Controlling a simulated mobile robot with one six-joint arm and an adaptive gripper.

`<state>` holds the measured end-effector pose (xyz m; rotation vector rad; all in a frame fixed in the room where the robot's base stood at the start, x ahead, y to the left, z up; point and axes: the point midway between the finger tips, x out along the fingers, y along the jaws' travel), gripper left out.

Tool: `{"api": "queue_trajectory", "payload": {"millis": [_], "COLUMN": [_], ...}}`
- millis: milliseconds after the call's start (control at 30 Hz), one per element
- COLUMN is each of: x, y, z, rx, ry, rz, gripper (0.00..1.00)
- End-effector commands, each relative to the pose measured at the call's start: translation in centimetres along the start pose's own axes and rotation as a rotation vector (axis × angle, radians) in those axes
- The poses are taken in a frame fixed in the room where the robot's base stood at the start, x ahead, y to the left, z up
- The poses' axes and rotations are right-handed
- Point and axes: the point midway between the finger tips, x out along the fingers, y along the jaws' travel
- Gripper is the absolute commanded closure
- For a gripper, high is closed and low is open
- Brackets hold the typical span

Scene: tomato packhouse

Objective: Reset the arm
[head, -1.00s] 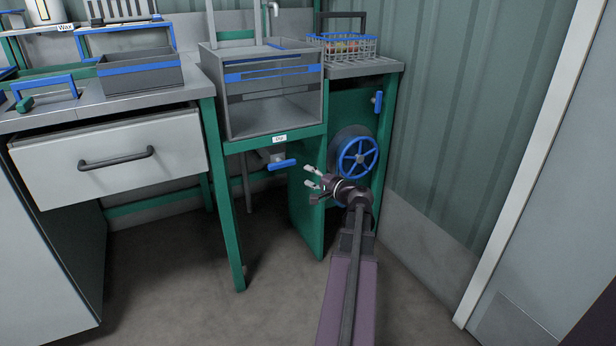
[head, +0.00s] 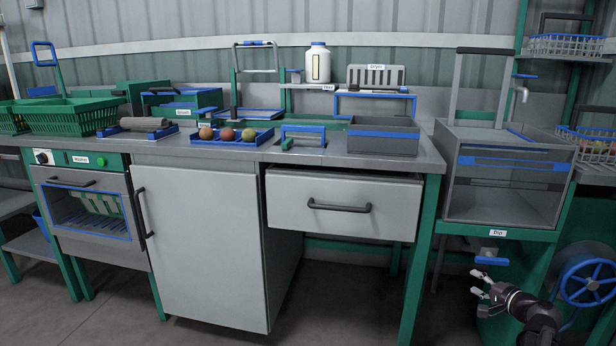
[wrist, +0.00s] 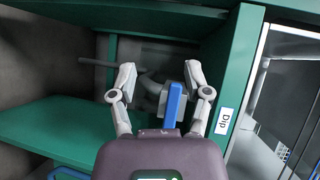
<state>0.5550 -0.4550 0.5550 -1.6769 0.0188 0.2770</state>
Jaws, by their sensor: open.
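My gripper (head: 480,283) is at the lower right of the head view, below the Dip tank (head: 508,180). Its fingers are spread and hold nothing. In the wrist view my gripper (wrist: 162,78) has one finger on each side of the picture of a blue valve lever (wrist: 174,104). In the head view this lever (head: 491,261) hangs under the tank, just above the fingertips. I cannot tell whether they touch. The white Dip label (wrist: 224,121) is right of the fingers in the wrist view.
A blue handwheel (head: 588,283) is right of my gripper. Green frame panels (wrist: 240,75) stand close around the fingers. The drawer (head: 342,206) left of the tank sticks out, open. A blue tray (head: 232,138) with three tomatoes lies on the counter. The floor below is clear.

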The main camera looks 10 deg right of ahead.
Motion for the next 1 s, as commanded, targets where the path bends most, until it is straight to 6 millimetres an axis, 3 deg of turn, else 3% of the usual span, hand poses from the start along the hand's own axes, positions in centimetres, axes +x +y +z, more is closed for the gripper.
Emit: {"api": "queue_trajectory", "payload": {"millis": [200,500,733,1000], "x": [4.4,8.2,9.8,10.3], "y": [-0.8,-0.9,-1.0,-1.1], "z": [6.7,15.5,21.9,28.7], "rx": [-0.089,-0.223,-0.338,-0.484], "ry": [-0.158,-0.36,-0.506,-0.661], "rz": [0.125,0.294,0.421,0.568], "gripper": [0.37,0.37,0.37,0.37]}}
